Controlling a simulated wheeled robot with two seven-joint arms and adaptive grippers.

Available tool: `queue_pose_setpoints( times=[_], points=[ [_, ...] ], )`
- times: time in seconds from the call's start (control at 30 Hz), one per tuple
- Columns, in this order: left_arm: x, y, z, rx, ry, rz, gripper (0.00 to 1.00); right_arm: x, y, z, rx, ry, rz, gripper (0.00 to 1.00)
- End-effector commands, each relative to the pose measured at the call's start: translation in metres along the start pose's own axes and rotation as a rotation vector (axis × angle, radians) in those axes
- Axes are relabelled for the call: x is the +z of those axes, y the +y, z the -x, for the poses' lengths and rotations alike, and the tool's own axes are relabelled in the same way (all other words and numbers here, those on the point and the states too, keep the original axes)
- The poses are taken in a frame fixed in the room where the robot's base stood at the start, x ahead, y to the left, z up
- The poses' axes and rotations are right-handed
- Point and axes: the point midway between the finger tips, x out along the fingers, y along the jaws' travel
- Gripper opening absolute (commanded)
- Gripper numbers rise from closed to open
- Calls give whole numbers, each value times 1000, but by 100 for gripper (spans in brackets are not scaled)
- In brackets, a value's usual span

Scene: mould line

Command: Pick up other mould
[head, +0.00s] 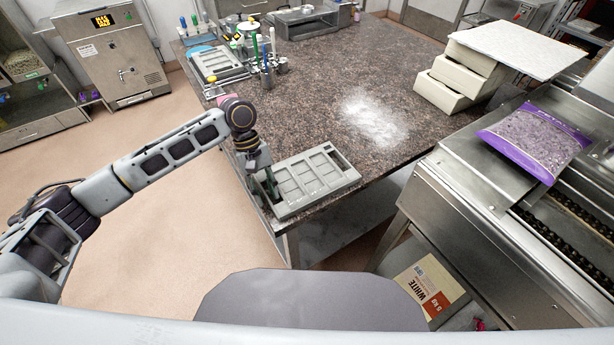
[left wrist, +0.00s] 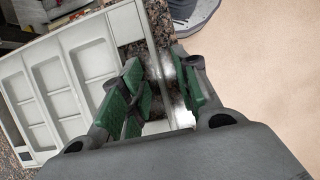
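A pale grey mould (head: 318,176) with several rectangular pockets lies flat on the near corner of the granite table. My left gripper (head: 262,182) points down at its left end. In the left wrist view, the mould (left wrist: 92,62) fills the left side, and my left gripper's green finger pads (left wrist: 163,92) stand on either side of its end rim. A gap shows between the pads, so the gripper looks open around the rim. A second, similar mould (head: 222,66) lies at the far left of the table. My right gripper is not in view.
Flour dust (head: 374,118) lies mid-table on otherwise clear granite (head: 310,90). Bottles and tools (head: 262,62) stand near the second mould. Stacked cream boxes (head: 460,78) stand at the right. A purple bag (head: 535,138) lies on the steel machine (head: 470,185).

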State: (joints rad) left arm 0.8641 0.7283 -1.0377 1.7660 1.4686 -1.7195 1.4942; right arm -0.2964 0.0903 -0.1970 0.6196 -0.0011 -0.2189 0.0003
Motion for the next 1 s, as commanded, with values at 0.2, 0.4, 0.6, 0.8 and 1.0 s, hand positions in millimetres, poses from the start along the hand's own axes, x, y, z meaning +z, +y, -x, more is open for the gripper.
queue_pose_setpoints(
  times=[0.2, 0.4, 0.6, 0.8, 1.0],
  points=[
    [0, 0, 0, 0, 0, 0, 31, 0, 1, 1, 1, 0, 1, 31],
    [0, 0, 0, 0, 0, 0, 31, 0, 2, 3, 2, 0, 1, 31],
    [0, 0, -1, 0, 0, 0, 31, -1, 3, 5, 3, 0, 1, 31],
    [-1, 0, -2, 0, 0, 0, 26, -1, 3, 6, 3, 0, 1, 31],
    [-1, 0, -2, 0, 0, 0, 0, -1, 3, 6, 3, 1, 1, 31]
  ],
)
